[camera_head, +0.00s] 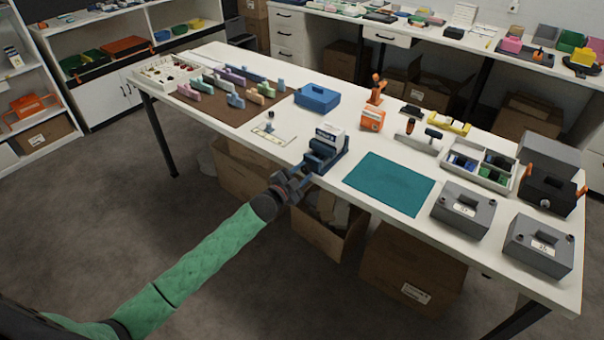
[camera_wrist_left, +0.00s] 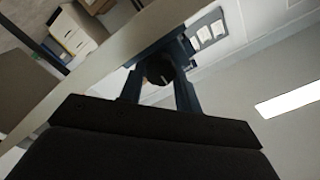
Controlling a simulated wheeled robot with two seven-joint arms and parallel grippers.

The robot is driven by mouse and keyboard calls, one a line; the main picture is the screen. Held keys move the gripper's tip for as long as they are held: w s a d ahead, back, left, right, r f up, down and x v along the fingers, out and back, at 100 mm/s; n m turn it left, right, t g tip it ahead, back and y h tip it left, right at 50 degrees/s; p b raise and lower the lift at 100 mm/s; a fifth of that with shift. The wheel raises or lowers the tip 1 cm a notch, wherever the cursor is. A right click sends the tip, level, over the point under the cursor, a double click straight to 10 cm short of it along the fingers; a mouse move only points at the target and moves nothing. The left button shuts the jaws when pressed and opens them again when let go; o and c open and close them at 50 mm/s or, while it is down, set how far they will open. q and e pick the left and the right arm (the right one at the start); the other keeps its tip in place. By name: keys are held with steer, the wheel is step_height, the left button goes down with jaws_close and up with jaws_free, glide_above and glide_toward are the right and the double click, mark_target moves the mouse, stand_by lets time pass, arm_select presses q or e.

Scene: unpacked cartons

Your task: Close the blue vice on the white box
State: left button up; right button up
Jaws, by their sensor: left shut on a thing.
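The blue vice (camera_head: 326,157) stands at the front edge of the white table. The white box (camera_head: 331,136), with a dark label, sits upright in the top of the vice. Whether both jaws touch the box I cannot tell. My left gripper (camera_head: 299,178) reaches in from the front left and is shut on the vice's handle, at the end facing me. In the left wrist view the dark round handle (camera_wrist_left: 160,68) lies between the two fingers, and the white box (camera_wrist_left: 207,30) shows beyond. My right gripper is not in view.
A teal mat (camera_head: 390,183) lies right of the vice. A white card (camera_head: 273,133) lies to its left, and a blue case (camera_head: 317,97) stands behind. Grey boxes (camera_head: 462,210) stand at the right. Open cartons (camera_head: 330,225) are under the table.

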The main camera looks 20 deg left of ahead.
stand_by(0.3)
arm_select(q)
steer(key=o, duration=1)
steer(key=shift+c, duration=0.2)
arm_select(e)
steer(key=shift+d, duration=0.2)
arm_select(q)
steer(key=shift+s+a+f, duration=0.1)
steer(key=shift+s+a, duration=0.05)
steer(key=shift+s, duration=0.3)
steer(key=b+v, duration=0.2)
steer(key=v, duration=0.5)
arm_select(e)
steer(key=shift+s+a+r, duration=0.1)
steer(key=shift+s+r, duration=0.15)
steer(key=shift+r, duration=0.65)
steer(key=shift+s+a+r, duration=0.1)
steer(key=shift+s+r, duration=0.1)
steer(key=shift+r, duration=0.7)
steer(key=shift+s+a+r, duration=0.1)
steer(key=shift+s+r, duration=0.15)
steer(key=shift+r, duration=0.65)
arm_select(q)
steer(key=shift+w, duration=0.1)
